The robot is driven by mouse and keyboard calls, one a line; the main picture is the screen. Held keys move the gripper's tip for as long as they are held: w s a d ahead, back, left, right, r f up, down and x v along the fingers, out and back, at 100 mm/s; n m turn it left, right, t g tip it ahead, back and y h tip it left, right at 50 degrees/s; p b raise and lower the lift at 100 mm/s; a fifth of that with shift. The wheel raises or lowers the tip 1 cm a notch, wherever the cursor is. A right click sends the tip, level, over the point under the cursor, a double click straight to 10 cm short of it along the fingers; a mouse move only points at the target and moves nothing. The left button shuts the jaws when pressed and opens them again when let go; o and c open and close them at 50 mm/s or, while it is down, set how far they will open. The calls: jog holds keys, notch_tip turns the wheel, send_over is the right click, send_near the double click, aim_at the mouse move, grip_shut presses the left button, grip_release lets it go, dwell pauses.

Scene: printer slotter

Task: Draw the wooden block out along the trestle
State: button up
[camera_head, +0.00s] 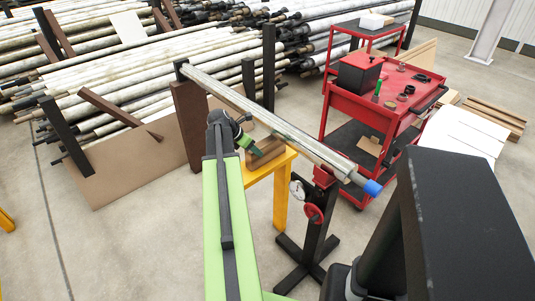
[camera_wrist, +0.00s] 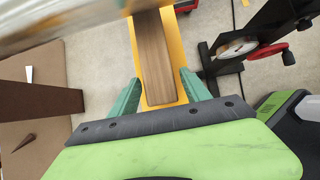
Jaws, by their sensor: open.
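The wooden block (camera_wrist: 153,52) is brown and long, lying lengthwise on the yellow trestle (camera_wrist: 174,88). In the head view the block (camera_head: 268,146) shows partly, on the trestle (camera_head: 283,188) below the long metal pipe. My gripper (camera_wrist: 158,80) is open, with one green finger on each side of the block's near end in the wrist view. I see gaps between fingers and block, and cannot tell their exact height against it. In the head view my gripper (camera_head: 250,147) is beside the trestle top. The block's far end is hidden by the pipe.
The metal pipe (camera_head: 270,118) with a blue end crosses above the block, resting on a brown post (camera_head: 190,125) and a red-headed stand (camera_head: 318,228). A red tool cart (camera_head: 350,105) stands at right. Racks of pipes fill the back left. Clear floor lies front left.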

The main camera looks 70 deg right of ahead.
jog(key=shift+c, duration=0.4)
jog(key=c, duration=1)
jog(key=w+a, duration=0.2)
jog(key=a, duration=0.2)
jog(key=w+a, duration=0.3)
jog(key=a, duration=0.1)
jog(key=w+a, duration=0.3)
jog(key=a, duration=0.1)
jog(key=shift+a, duration=0.35)
jog(key=shift+c, duration=0.2)
jog(key=o, duration=1.3)
jog(key=shift+o, duration=0.2)
jog(key=shift+r, duration=0.1)
